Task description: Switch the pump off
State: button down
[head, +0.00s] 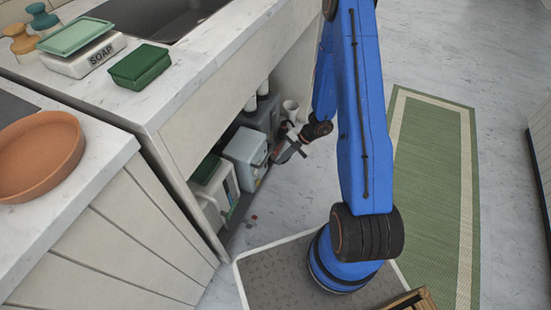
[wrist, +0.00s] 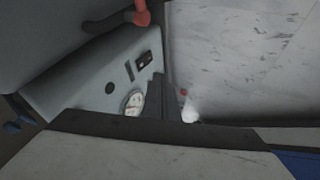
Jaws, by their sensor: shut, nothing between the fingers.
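A pale grey box (head: 245,147), apparently the pump, stands in the open space under the counter. In the wrist view a grey housing (wrist: 75,82) carries a round white gauge (wrist: 133,102), a round black spot (wrist: 109,88), a dark slot and a small black switch (wrist: 144,57). I cannot tell the switch's position. My gripper (head: 284,154) is beside the grey box, on its right in the head view. Its dark fingers (wrist: 160,97) are shut and empty, beside the gauge and below the switch in the wrist picture. Whether they touch the housing is unclear.
A darker grey unit (head: 262,117) and a green-topped white container (head: 212,180) flank the box. A red handle (wrist: 142,14) shows at the top of the wrist view. The counter (head: 160,104) overhangs this space. Open floor (head: 290,206) lies in front.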

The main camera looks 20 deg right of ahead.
jog(key=w+d+r, duration=0.1)
jog(key=d+r, duration=0.3)
jog(key=r, duration=0.4)
jog(key=shift+d+r, duration=0.15)
jog(key=s+a+r+n+h, duration=0.1)
jog(key=s+a+r+n, duration=0.15)
jog(key=r+n, duration=0.6)
jog(key=s+a+r+n+h, duration=0.1)
jog(key=s+r+n, duration=0.2)
jog(key=r+n, duration=0.55)
jog(key=s+a+r+n+h, duration=0.1)
jog(key=s+a+r+n, duration=0.15)
jog(key=r+n, duration=0.6)
jog(key=s+d+r+n+t+h, duration=0.2)
jog(key=s+r+n+t+h, duration=0.2)
jog(key=s+r+n, duration=1.4)
jog(key=s+n, duration=0.2)
jog(key=n, duration=0.1)
jog(key=shift+s+d+h, duration=0.3)
jog(key=shift+d+h, duration=0.1)
